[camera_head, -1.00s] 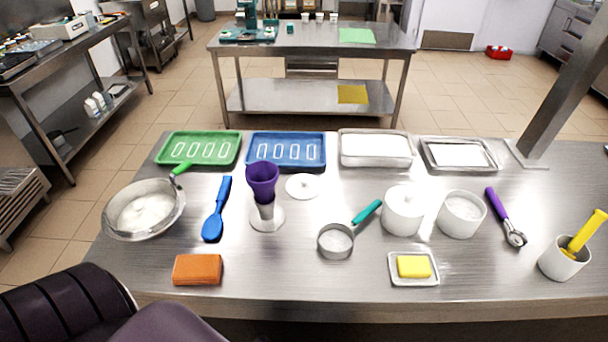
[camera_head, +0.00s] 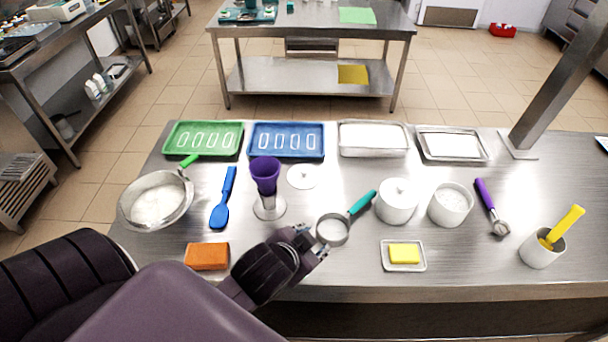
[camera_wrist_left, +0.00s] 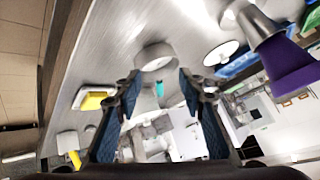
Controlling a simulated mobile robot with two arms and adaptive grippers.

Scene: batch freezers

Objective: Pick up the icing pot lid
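A round white lid with a small knob (camera_head: 303,176) lies flat on the steel table, right of the purple cone in its stand (camera_head: 266,178). It also shows as a white disc in the left wrist view (camera_wrist_left: 222,53). A white pot with a knobbed lid on it (camera_head: 397,203) stands farther right, beside an open white pot (camera_head: 450,205). I cannot tell which lid is the icing pot's. My left gripper (camera_head: 313,240) is open and empty, nearer the front edge than both lids; its fingers show apart in the left wrist view (camera_wrist_left: 158,78). My right gripper is not in view.
A teal-handled sieve (camera_head: 333,230) is close to my left gripper. An orange sponge (camera_head: 207,256) and a yellow block on a dish (camera_head: 404,254) sit near the front edge. Trays (camera_head: 287,140) line the back. A metal post (camera_head: 553,85) rises at right.

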